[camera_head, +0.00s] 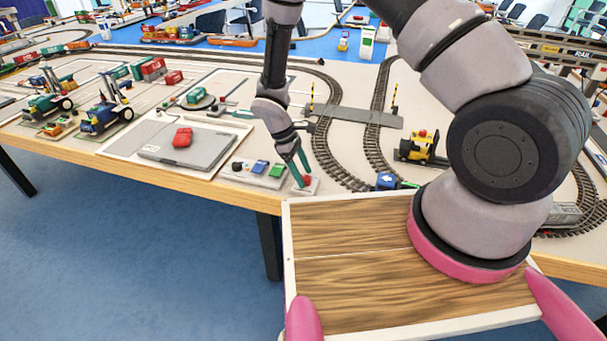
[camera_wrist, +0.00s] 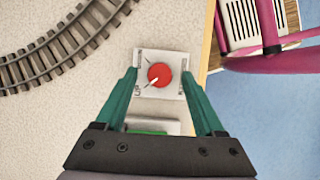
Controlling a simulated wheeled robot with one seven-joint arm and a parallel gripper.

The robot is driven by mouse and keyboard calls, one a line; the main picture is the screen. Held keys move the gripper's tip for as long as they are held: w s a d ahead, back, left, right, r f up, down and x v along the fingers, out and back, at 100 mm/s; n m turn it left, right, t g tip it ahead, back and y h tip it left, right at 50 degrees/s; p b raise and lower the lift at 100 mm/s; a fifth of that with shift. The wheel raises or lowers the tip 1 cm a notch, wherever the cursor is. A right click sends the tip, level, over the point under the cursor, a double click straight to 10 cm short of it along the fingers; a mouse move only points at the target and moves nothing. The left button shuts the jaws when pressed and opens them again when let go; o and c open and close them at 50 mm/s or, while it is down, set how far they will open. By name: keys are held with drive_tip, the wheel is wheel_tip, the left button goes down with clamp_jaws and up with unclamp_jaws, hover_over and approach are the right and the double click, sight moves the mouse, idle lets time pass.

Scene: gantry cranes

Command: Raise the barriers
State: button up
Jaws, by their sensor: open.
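A red knob (camera_wrist: 159,75) sits on a small white plate (camera_wrist: 174,56); it also shows in the head view (camera_head: 307,180) near the table's front edge. Its white pointer mark aims at the lower left in the wrist view, towards lettering that looks like "UP". My gripper (camera_wrist: 159,73) is open, with one green finger on each side of the knob; I cannot tell whether they touch it. It also shows in the head view (camera_head: 302,172). Two thin yellow-and-black barriers, left (camera_head: 311,97) and right (camera_head: 394,98), look upright at the track crossing.
The grey crossing (camera_head: 350,116) spans curved rails (camera_head: 326,150). A control box (camera_head: 257,170) with coloured buttons stands just left of the knob. A yellow vehicle (camera_head: 421,147) and a blue block with an arrow (camera_head: 387,181) are to the right.

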drive_tip(key=v, duration=1)
drive_tip(key=shift+s+r, duration=0.1)
